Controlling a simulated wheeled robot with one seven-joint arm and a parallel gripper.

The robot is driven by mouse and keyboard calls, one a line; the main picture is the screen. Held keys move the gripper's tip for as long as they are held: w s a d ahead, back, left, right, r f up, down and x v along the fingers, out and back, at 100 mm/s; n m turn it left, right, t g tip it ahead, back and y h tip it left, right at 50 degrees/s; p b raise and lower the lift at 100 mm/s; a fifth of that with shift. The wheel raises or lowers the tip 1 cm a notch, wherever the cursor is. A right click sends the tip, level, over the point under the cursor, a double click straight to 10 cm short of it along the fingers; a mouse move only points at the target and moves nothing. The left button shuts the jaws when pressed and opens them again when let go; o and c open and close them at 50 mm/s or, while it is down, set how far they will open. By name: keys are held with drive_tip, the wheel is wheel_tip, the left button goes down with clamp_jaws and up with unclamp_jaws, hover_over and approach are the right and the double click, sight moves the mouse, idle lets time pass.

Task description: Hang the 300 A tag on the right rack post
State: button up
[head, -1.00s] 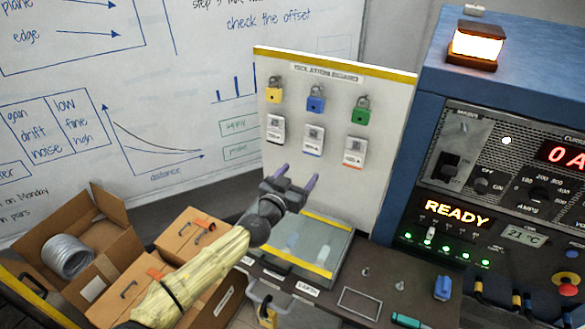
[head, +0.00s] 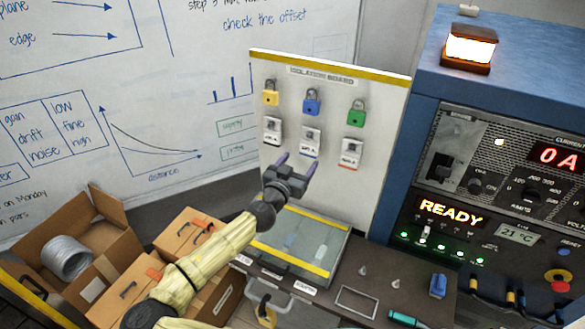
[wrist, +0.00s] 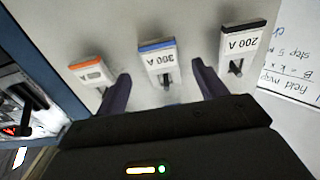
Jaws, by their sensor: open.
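The 300 A tag (head: 310,142) is white with a blue edge. It hangs in the middle of the tag row on the isolation board, below the blue padlock. In the wrist view, upside down, the 300 A tag (wrist: 157,58) is on its peg, between my finger lines. My gripper (head: 296,164) is open and empty just below the tag; the fingers (wrist: 161,74) stand on either side of the tag's peg end, and I see no clear contact. Two small grey posts stand on the bench, the left (head: 363,270) and the right (head: 396,284); I cannot tell whether they are the rack posts.
The 200 A tag (wrist: 242,42) and an orange-edged tag (wrist: 93,72) hang on either side. A lidded clear box (head: 300,240) stands below the board. The blue cabinet (head: 425,90) is at the right. A blue block (head: 438,285) and green cylinder (head: 405,318) lie on the bench.

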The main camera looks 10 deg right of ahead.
sight(308, 147)
drive_tip(key=b+x, duration=0.1)
drive_tip(key=x, duration=0.5)
drive_tip(key=shift+d+f, duration=0.15)
drive_tip(key=shift+d, duration=0.05)
drive_tip(key=shift+w+d, duration=0.3)
drive_tip(key=shift+w, duration=0.3)
drive_tip(key=shift+c, duration=0.2)
drive_tip(key=c, duration=0.7)
drive_tip(key=shift+r, duration=0.65)
drive_tip(key=shift+s+a+b, duration=0.2)
drive_tip(key=shift+s+b, duration=0.05)
drive_tip(key=shift+b, duration=0.15)
drive_tip(key=shift+r+b+v, duration=0.15)
drive_tip(key=shift+b+v, duration=0.3)
drive_tip(key=shift+v, duration=1.3)
drive_tip(key=shift+r+b+v, duration=0.15)
drive_tip(key=shift+b+v, duration=0.25)
drive_tip(key=shift+v, duration=1.35)
